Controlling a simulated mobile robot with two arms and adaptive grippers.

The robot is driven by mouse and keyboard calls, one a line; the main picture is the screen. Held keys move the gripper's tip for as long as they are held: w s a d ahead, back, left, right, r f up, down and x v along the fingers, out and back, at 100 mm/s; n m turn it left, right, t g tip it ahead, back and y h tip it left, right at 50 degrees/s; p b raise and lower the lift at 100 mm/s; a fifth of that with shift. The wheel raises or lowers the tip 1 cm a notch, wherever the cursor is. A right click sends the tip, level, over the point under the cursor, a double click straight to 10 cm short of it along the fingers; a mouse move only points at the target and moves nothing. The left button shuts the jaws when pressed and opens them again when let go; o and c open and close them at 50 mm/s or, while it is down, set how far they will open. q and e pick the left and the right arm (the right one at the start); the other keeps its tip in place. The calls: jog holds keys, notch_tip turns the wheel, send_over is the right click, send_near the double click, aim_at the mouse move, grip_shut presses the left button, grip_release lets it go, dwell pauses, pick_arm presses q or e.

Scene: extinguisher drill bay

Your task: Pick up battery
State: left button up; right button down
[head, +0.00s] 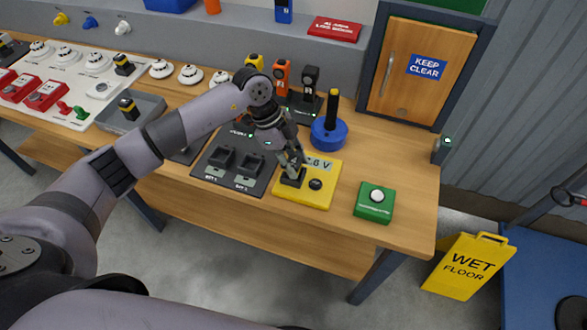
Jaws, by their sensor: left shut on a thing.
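My left gripper (296,168) reaches down over the yellow tester (318,197) near the table's front edge. It is shut on a battery, which the fingers mostly hide. The fingertips are at the black socket (291,181) on the tester's left side; I cannot tell how far the battery sits in it. The tester's display ends in "6 V", partly covered by the gripper. My right gripper is not in view.
A dark two-bay charger (210,178) lies left of the tester. A blue round base with a black post (329,132) stands behind it, and a green box with a white button (374,203) to its right. A wet floor sign (467,266) stands right of the table.

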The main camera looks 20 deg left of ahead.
pick_arm(q)
grip_shut()
jog(key=shift+r, duration=0.1)
